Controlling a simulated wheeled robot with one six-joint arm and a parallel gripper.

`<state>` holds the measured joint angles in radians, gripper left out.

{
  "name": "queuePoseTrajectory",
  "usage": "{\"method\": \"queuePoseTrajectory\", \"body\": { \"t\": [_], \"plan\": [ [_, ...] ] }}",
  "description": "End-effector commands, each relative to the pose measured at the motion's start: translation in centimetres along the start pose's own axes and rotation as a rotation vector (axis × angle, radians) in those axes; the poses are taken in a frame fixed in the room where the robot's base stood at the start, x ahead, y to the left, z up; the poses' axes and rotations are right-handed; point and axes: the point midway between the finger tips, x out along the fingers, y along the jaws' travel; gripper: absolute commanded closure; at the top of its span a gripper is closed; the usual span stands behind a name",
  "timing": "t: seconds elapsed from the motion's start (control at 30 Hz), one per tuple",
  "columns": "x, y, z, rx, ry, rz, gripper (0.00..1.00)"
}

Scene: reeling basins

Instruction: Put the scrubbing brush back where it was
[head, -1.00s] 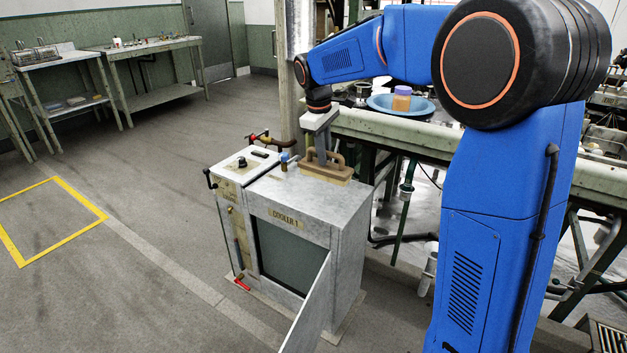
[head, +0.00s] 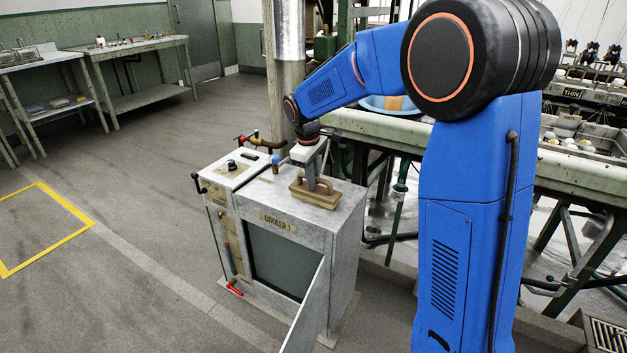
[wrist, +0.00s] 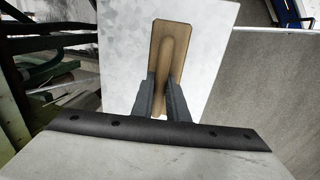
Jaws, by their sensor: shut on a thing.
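My gripper (head: 313,186) points down from above and is shut on the brush handle. In the wrist view my gripper (wrist: 164,105) has one dark finger on each side of the handle, and the brush (wrist: 179,42) extends away beyond them over the pale cabinet top (wrist: 215,60). The brush's underside is hidden.
The cooler's front door (head: 304,308) stands open. A green workbench (head: 385,130) with a blue basin (head: 372,103) stands behind. The left floor is open.

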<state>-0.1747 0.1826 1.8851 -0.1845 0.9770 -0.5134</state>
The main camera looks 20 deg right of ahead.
Motion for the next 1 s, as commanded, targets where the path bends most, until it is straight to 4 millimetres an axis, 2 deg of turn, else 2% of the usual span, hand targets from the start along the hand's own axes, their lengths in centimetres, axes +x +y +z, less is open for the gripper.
{"method": "queuePoseTrajectory", "body": {
  "t": [0.2, 0.23, 0.3, 0.67, 0.83, 1.0],
  "plan": [
    [0.4, -0.1, 0.0, 0.001, 0.001, 0.0, 1.0],
    [0.4, -0.1, 0.0, 0.001, 0.001, 0.0, 0.84],
    [0.4, -0.1, 0.0, 0.001, 0.001, 0.0, 0.68],
    [0.1, -0.1, 0.0, 0.001, 0.002, 0.001, 0.68],
    [-1.8, 0.0, -0.1, 0.001, 0.004, 0.002, 0.68],
    [-5.0, 0.0, -0.1, 0.001, 0.005, 0.002, 0.68]
  ]
}}
